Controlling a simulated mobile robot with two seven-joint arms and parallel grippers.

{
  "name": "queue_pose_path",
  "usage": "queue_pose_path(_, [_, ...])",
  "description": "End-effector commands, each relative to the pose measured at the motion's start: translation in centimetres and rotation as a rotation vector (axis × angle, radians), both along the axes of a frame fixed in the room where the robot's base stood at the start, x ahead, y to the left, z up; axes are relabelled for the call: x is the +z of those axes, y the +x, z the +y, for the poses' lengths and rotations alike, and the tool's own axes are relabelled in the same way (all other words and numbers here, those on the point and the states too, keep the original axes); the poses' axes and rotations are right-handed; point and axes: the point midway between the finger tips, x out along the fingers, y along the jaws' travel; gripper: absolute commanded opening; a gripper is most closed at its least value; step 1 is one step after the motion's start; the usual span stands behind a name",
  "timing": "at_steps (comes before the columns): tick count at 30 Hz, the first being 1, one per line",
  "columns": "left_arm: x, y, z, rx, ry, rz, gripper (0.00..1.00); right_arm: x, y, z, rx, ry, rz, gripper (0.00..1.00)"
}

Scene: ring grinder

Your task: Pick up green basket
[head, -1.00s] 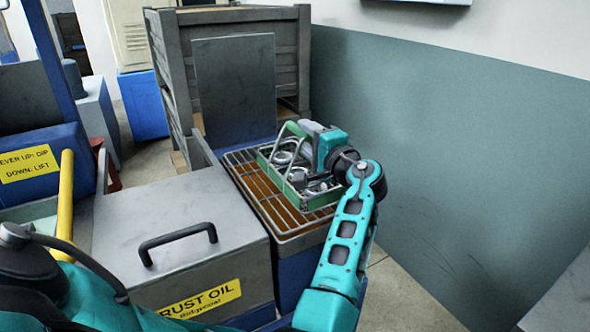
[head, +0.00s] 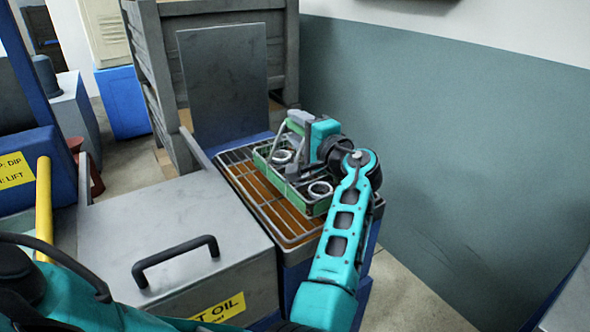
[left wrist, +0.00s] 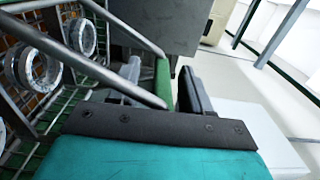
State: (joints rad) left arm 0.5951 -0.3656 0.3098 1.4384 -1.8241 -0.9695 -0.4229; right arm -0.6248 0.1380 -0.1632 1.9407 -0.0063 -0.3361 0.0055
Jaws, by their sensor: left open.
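The green basket (head: 318,207) sits on a wire rack over a brown tray, with several metal rings (head: 320,189) inside. Its handle rises above the basket at the far side. My left gripper (head: 293,125) is at the handle's top, its wrist above the basket's right side. In the left wrist view, the open fingers (left wrist: 160,88) stand on either side of the handle's green grip (left wrist: 163,78). I cannot tell whether they touch it. The basket's mesh and rings (left wrist: 82,37) show at left there. My right gripper is not in view.
A grey lidded box (head: 170,235) with a black handle and a rust oil label stands left of the rack (head: 300,238). A grey upright panel (head: 224,85) and large crate (head: 287,50) stand behind. A wall (head: 470,150) closes the right side. A yellow lever (head: 44,205) is at left.

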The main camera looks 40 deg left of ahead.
Motion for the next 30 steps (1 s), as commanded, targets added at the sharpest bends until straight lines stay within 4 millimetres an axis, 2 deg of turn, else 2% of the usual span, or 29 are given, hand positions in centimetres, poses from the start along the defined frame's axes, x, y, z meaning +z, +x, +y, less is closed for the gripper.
queue_pose_path(5, [0.02,0.01,-0.03,0.0,0.0,0.0,0.47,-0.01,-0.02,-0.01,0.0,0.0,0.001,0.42])
queue_pose_path(19, [0.08,0.01,0.0,-0.001,0.001,-0.001,0.02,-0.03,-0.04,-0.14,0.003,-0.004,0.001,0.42])
queue_pose_path(30, [0.15,0.02,0.0,-0.001,0.001,-0.003,0.0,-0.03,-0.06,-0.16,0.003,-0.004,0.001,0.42])
